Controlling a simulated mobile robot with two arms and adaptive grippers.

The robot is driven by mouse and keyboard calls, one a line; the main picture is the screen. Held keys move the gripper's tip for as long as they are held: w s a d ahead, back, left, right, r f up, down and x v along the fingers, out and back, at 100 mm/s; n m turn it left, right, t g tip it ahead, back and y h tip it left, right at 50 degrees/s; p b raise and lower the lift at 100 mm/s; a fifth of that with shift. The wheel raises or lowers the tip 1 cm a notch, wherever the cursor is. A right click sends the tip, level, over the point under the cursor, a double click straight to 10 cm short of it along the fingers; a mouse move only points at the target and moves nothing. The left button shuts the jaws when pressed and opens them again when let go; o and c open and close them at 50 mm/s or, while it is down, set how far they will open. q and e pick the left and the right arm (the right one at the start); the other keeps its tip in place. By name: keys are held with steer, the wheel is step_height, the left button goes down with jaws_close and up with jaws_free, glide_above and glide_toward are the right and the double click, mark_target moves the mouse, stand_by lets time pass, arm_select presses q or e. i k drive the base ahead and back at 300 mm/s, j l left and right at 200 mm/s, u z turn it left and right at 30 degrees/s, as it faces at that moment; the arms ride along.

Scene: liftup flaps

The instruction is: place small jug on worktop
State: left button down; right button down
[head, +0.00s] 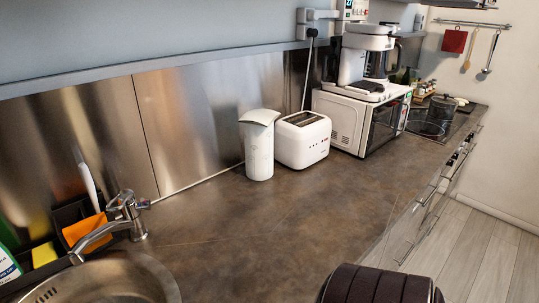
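A white, tall jug-like vessel (259,150) with a slanted, flared top stands upright on the brown worktop (270,215), close to the steel backsplash and just left of the white toaster. It is the only jug-like thing I can make out, and I cannot tell for sure that it is the small jug. Neither of my grippers shows in the head view.
The toaster (302,140) and a white microwave (360,118) with a coffee maker (366,55) on top stand along the wall. A sink (105,280) and tap (128,215) are at lower left. The worktop's middle is clear. A dark, ribbed rounded object (380,285) is at the front edge.

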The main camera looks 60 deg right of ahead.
mark_target(250, 228)
steer(key=z, duration=0.45)
steer(key=l+z, duration=0.1)
steer(key=z, duration=0.85)
steer(key=i+z, duration=0.1)
steer(key=z, duration=1.3)
steer(key=i+l, duration=0.05)
